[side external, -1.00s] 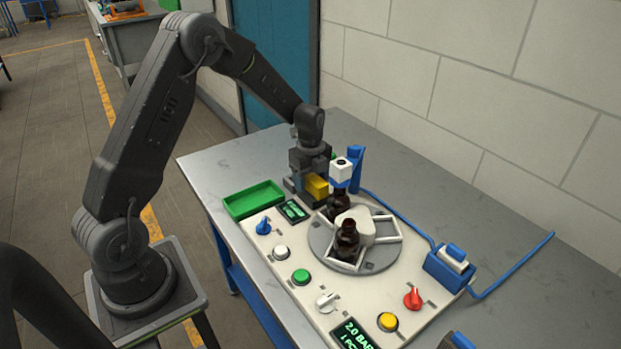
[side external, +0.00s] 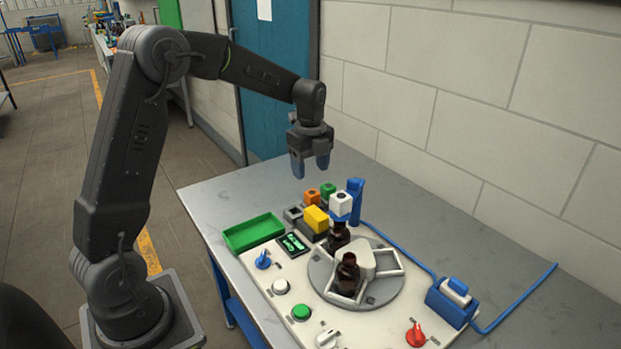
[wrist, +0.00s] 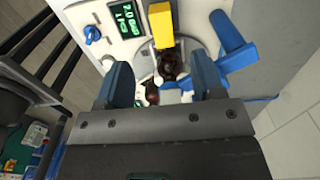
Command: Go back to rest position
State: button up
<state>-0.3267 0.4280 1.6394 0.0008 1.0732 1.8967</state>
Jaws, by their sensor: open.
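My gripper (side external: 311,165) is open and empty, with blue fingers pointing down. It hangs in the air above the back of the table, clear of everything below it. In the wrist view the two blue fingers of my gripper (wrist: 162,85) stand apart with nothing held between them. Two amber bottles stand on the round grey turntable: a front bottle (side external: 347,272) and a back bottle (side external: 337,238) beside the yellow block (side external: 316,219). In the wrist view an amber bottle (wrist: 170,65) shows beyond the fingers, below the yellow block (wrist: 161,25).
A green tray (side external: 253,232) lies at the table's left edge. Orange, green and white blocks and a blue post (side external: 355,192) stand behind the turntable (side external: 378,289). Knobs and buttons cover the white panel. A blue box (side external: 451,303) with a cable sits right. A wall runs behind.

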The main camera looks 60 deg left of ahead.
jog(key=shift+r, duration=0.1)
jog(key=s+d+r+n+t, duration=0.3)
jog(key=s+d+r+n, duration=0.5)
jog(key=s+d+r, duration=0.15)
jog(key=s+d+n+t, duration=0.1)
jog(key=s+d+n, duration=0.1)
jog(key=s+n, duration=0.3)
jog(key=s+d+n+t, duration=0.1)
jog(key=s+d+n, duration=0.2)
jog(key=s, duration=0.6)
jog(key=shift+s+d+f+n+t, duration=0.25)
jog(key=shift+s+n+t, duration=0.1)
jog(key=shift+n, duration=0.65)
